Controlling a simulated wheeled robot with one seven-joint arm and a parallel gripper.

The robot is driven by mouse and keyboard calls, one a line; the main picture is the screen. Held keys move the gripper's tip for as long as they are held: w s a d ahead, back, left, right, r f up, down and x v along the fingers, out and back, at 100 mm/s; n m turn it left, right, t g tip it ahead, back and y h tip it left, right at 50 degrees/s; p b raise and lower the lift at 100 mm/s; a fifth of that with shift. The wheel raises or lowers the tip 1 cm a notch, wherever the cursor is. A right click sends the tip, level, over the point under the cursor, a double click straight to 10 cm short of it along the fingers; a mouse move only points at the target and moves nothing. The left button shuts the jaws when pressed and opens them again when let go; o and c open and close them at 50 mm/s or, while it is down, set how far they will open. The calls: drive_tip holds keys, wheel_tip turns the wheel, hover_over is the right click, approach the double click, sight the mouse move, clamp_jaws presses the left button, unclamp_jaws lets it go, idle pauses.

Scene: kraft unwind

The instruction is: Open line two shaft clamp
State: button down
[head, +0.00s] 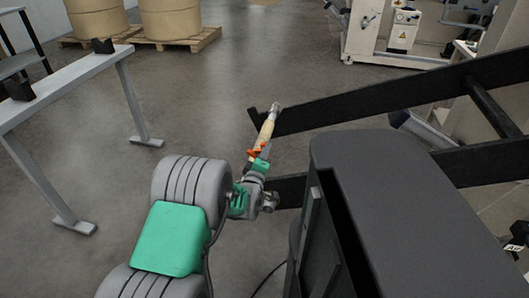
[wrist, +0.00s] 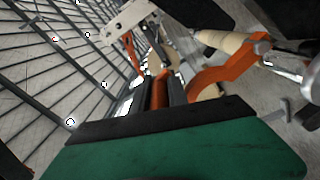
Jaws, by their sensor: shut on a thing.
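An orange clamp piece (head: 255,151) shows in the head view beside a beige shaft (head: 266,129) at the end of the black arms. In the wrist view a curved orange clamp part (wrist: 222,76) lies right of centre, just below the beige shaft (wrist: 222,40). My gripper (wrist: 160,92) has its dark fingers closed on an orange bar (wrist: 160,88) that looks like the clamp's handle. In the head view my gripper (head: 259,160) is right at the orange piece, which partly hides it. Whether the clamp is open is unclear.
The black arm (head: 370,105) of the unwind stand extends right, with a large dark cabinet (head: 400,190) in front. A grey rack (head: 60,85) stands left. Kraft rolls (head: 170,20) sit on pallets behind. The floor (head: 215,90) between is clear.

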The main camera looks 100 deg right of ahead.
drive_tip(key=c, duration=1.6)
unclamp_jaws()
drive_tip(key=shift+o, duration=0.2)
drive_tip(key=v, duration=0.7)
drive_tip(key=shift+w+a+p, duration=0.2)
drive_tip(key=shift+a+p, duration=0.15)
drive_tip(key=shift+r, duration=0.1)
